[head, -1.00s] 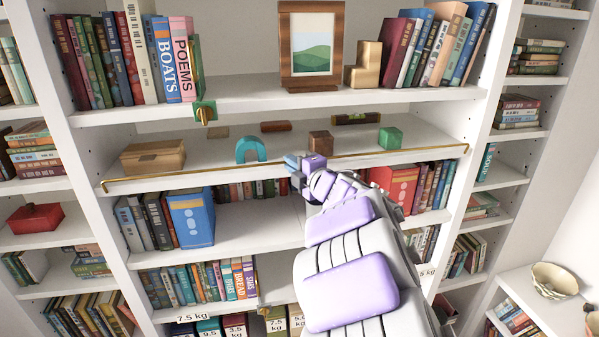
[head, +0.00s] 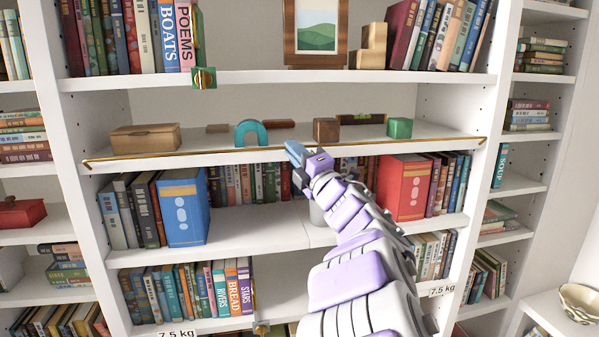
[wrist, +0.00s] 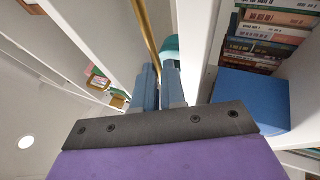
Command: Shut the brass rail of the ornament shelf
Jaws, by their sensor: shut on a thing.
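The thin brass rail (head: 200,155) runs along the front edge of the white ornament shelf (head: 220,146), with a short bent end at each side. My gripper (head: 297,160) is at the front of the shelf, near the middle of the rail. In the wrist view, the blue-grey fingers of my gripper (wrist: 159,82) are close together, with the rail (wrist: 147,35) running between them. My gripper is shut on the rail. The fingers hide the gripped part, and its gap to the shelf edge is hard to tell.
A wooden box (head: 145,139), a teal arch (head: 251,133), a brown cube (head: 326,130) and a green cube (head: 399,128) stand behind the rail. A brass-and-green latch piece (head: 204,78) is on the shelf above. Blue (head: 184,208) and red (head: 404,188) binders stand below.

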